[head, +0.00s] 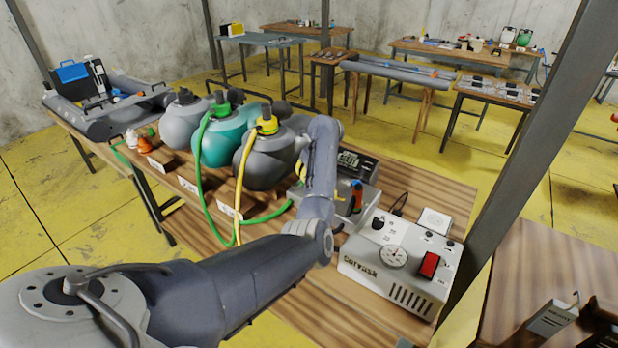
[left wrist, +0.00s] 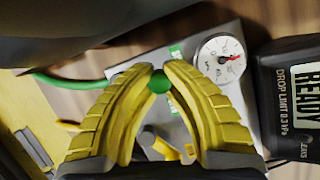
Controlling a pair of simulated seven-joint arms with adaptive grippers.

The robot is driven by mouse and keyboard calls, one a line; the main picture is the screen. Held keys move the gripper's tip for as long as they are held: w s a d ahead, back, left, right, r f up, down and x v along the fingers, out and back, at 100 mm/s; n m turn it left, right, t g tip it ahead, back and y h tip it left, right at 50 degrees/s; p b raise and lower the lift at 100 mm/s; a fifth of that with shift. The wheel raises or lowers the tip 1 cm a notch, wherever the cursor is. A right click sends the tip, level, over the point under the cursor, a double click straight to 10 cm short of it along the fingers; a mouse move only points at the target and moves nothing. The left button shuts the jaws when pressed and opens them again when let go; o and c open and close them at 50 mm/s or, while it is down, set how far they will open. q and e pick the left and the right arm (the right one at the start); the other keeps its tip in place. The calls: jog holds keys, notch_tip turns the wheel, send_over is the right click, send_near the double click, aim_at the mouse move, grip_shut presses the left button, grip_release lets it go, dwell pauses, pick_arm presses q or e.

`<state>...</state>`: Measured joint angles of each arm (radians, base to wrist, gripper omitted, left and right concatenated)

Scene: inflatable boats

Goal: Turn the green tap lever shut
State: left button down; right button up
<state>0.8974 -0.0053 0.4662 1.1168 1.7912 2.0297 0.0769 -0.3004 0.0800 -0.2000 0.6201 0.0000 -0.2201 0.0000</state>
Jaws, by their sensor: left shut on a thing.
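In the left wrist view, the yellow fingers of my left gripper (left wrist: 160,82) are closed in around a round green knob, the visible part of the green tap lever (left wrist: 159,85). The rest of the lever is hidden by the fingers. It stands over a pale metal panel (left wrist: 125,68) with a round dial gauge (left wrist: 220,57). A yellow lever (left wrist: 160,146) shows between the fingers, nearer the palm. In the head view, my left arm reaches over to the metal tap box (head: 365,207) and hides the gripper and the green lever. My right gripper is not seen.
A black box marked READY (left wrist: 290,95) stands close beside the gauge. Green (head: 200,170) and yellow (head: 241,180) hoses run from the grey and green pumps (head: 224,142). A grey control box (head: 400,262) with a red switch sits nearby. A dark post (head: 520,150) rises at right.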

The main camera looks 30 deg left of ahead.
pick_arm(q)
jog(key=shift+w+a+r+n+g, duration=0.1)
jog(key=shift+a+n+g, duration=0.25)
jog(key=shift+n, duration=0.45)
jog(key=shift+w+a+n+g, duration=0.1)
jog(key=shift+a+n+g, duration=0.2)
jog(key=shift+n, duration=0.5)
jog(key=shift+a, duration=0.2)
jog(key=c, duration=1.5)
grip_release()
jog(key=shift+s, duration=0.1)
jog(key=shift+d, duration=0.1)
jog(key=shift+d+r, duration=0.15)
jog(key=shift+r, duration=0.2)
jog(key=v, duration=1.1)
jog(key=shift+d, duration=0.15)
